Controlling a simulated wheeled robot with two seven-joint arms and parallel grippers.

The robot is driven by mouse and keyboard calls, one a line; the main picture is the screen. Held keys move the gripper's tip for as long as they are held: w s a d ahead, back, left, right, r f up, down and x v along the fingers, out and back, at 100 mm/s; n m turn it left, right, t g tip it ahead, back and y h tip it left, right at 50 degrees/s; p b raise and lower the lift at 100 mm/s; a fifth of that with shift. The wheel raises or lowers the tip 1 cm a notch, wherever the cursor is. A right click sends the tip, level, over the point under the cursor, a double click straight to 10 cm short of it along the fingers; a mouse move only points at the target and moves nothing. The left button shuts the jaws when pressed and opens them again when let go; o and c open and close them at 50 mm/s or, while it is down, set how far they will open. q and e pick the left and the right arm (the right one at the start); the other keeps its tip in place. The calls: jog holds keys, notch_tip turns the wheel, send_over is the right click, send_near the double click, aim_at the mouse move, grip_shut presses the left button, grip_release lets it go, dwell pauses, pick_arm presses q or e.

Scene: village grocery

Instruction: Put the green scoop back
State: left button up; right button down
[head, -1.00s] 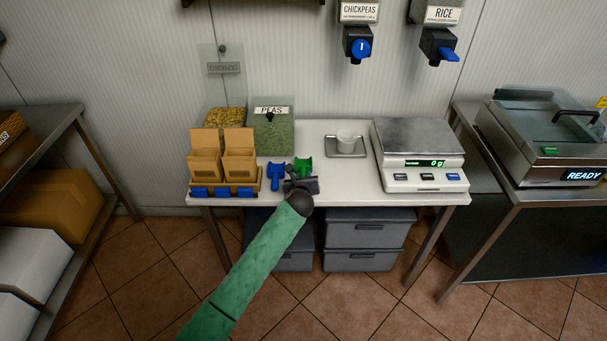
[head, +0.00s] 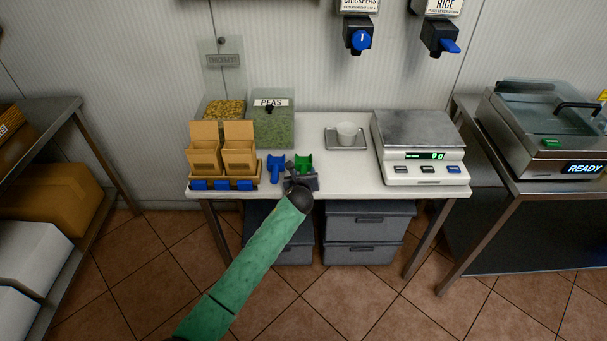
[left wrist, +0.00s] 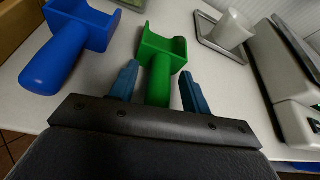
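The green scoop (head: 304,163) lies on the white table beside a blue scoop (head: 276,168). In the left wrist view the green scoop (left wrist: 162,50) has its handle pointing back toward my gripper, and the blue scoop (left wrist: 70,45) is to its left. My left gripper (left wrist: 159,90) is open, with one finger on each side of the green handle and gaps showing on both sides. In the head view my left gripper (head: 301,180) covers the green scoop's handle. My right gripper is not in view.
The peas bin (head: 273,125) and another lidded bin (head: 224,107) stand behind. Cardboard boxes in a wooden tray (head: 224,187) are to the left. A white cup (head: 346,133) on a metal tray (head: 345,146) and a scale (head: 420,160) are to the right.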

pick_arm(q)
jog(key=shift+s, duration=0.1)
jog(key=shift+s+r, duration=0.1)
jog(key=shift+s, duration=0.25)
jog(key=b+v, duration=0.1)
jog(key=v, duration=0.6)
jog(key=shift+b, duration=0.3)
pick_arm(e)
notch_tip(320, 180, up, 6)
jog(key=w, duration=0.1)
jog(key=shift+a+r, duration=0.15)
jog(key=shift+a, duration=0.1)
